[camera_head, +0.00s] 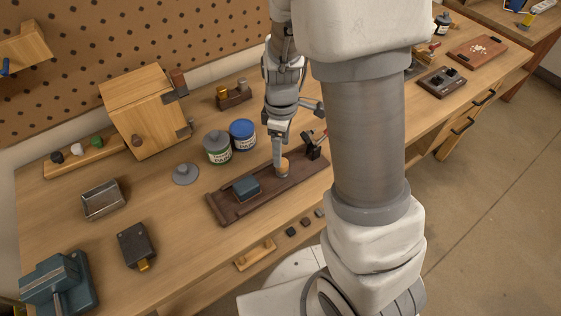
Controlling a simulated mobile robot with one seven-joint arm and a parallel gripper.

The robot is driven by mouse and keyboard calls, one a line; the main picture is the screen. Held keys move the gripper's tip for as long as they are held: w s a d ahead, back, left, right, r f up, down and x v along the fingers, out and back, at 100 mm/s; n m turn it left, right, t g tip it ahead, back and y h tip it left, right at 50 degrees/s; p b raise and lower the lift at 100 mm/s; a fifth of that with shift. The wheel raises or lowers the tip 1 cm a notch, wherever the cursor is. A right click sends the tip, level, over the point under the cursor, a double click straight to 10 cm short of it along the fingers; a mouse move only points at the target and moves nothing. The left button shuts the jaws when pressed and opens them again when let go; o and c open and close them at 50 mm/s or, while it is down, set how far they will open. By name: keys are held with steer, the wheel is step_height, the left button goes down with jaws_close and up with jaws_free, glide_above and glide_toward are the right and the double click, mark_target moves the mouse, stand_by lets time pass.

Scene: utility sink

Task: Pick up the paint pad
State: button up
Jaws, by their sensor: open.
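A long dark brown tray (222,208) lies on the workbench. A flat blue-grey block (246,188) sits on its left part, and a small round orange-topped piece (284,165) stands near its middle. I cannot tell for sure which is the paint pad; the blue-grey block looks most like a pad. My gripper (277,166) points down over the tray, right of the blue-grey block and close beside the orange-topped piece. It is open. One finger partly hides the orange-topped piece, and contact cannot be made out.
A green-labelled can (217,147) and a blue-lidded can (243,134) stand behind the tray. A dark clamp-like piece (312,148) is at the tray's right end. A wooden cabinet (147,110) stands at the back left. My arm hides the bench to the right.

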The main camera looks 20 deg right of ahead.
mark_target(282, 167)
steer(key=shift+f+b, duration=0.3)
steer(key=shift+f, duration=3.55)
jaws_close()
